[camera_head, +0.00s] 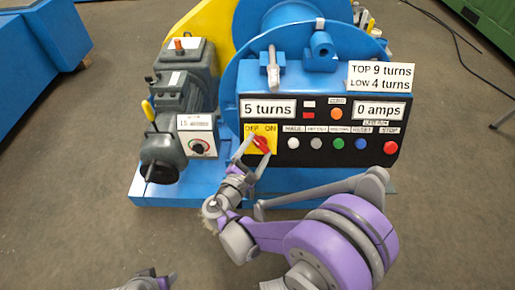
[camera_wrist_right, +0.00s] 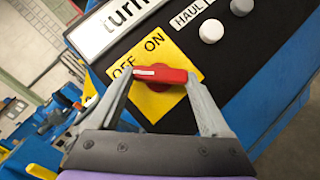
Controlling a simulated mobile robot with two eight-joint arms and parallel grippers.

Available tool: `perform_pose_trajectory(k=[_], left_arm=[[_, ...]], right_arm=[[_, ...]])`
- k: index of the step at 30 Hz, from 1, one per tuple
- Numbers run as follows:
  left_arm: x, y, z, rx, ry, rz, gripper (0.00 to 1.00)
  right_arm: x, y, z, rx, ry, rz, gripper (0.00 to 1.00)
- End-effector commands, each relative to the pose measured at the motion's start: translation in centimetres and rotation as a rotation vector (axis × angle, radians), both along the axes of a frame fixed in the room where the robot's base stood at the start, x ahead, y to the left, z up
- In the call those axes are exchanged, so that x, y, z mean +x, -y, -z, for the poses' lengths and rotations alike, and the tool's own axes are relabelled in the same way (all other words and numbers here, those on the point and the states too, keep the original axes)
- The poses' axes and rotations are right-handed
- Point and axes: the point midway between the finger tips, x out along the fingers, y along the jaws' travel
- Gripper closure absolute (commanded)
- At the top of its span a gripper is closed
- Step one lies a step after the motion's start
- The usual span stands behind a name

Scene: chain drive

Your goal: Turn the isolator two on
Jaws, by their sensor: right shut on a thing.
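The isolator is a red rotary handle (camera_wrist_right: 160,75) on a yellow plate (camera_wrist_right: 182,62) marked OFF and ON. It also shows in the head view (camera_head: 262,143), at the left end of the black control panel. Its white line points toward OFF in the wrist view. No number for it is readable. My right gripper (camera_wrist_right: 155,83) is shut on the handle, one finger at each end of it; in the head view the gripper (camera_head: 250,150) reaches the plate from below. A small grey and purple part (camera_head: 148,282) at the bottom edge seems to be my left gripper; its jaws are unclear.
The panel (camera_head: 330,115) carries white, grey, green, blue and red buttons right of the isolator. Displays read "5 turns" and "0 amps". A small box (camera_head: 197,135) with a dial and a grey motor (camera_head: 185,85) stand left of it. Open floor (camera_head: 60,200) lies at left.

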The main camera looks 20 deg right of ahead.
Motion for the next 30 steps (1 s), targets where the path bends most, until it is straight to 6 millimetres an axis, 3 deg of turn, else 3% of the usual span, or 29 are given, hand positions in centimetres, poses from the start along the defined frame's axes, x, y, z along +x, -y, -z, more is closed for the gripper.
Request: perform_pose_trajectory(k=[8, 30], left_arm=[[-0.3, 0.0, -1.6, 0.000, 0.003, 0.000, 0.47], [-1.1, 0.0, -8.8, 0.000, 0.025, 0.000, 0.47]], right_arm=[[0.1, -0.2, -0.4, 0.126, 0.036, 0.064, 0.74], [0.5, -0.2, -1.3, 0.721, 0.208, 0.375, 0.74]])
